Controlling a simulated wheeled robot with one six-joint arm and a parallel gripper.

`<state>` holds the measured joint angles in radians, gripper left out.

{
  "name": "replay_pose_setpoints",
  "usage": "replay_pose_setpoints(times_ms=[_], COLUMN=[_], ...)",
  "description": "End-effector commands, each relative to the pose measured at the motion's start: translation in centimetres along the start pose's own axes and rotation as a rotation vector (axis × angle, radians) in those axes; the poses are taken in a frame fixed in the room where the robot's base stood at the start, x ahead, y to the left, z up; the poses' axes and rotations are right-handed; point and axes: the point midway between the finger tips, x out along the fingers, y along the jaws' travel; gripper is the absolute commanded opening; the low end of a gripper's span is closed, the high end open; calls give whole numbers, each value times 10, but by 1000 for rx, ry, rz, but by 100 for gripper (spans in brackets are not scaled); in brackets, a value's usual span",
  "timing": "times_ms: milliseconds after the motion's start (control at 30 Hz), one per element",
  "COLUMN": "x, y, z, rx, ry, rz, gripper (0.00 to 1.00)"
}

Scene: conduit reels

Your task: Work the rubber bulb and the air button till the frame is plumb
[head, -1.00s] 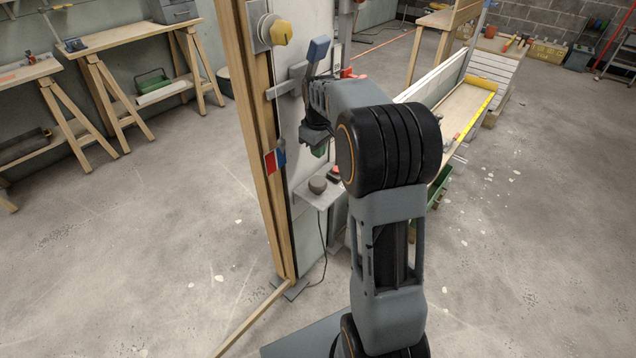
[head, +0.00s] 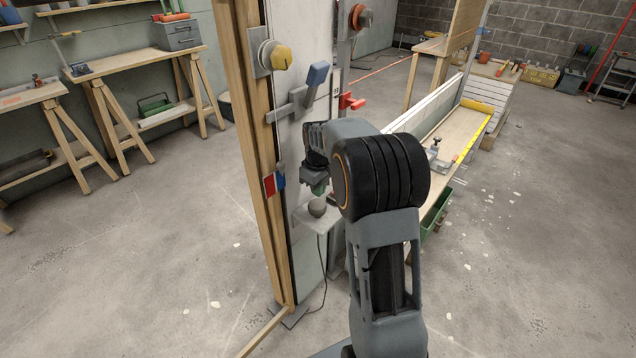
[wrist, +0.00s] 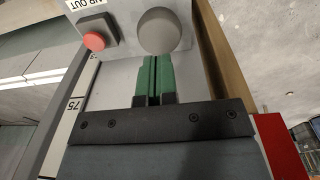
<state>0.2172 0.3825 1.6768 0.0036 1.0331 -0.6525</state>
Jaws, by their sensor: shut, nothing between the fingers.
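The rubber bulb (head: 317,207) is a dark grey ball on a small pale shelf (head: 304,217) beside the wooden frame (head: 258,150). In the wrist view the bulb (wrist: 165,30) lies just beyond my fingertips. The red air button (wrist: 94,41), on a dark block by an "AIR OUT" label (wrist: 88,4), is left of it; in the head view my arm mostly hides the button. My gripper (head: 319,189) is above the bulb, its green fingers (wrist: 154,62) shut and empty. I cannot tell whether they touch the bulb. The frame's post looks tilted in the head view.
A red-and-blue card (head: 271,184) is on the post. A long bench (head: 470,130) stands to the right.

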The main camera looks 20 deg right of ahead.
Motion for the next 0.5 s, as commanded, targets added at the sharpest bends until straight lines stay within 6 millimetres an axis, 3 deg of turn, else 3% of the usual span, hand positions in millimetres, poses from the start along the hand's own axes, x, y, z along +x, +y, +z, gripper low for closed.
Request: replay_pose_setpoints(times_ms=[200,500], x=[30,43], y=[0,0], z=[0,0], rx=[0,0], ry=[-1,0], rz=[-1,0], gripper=[0,0])
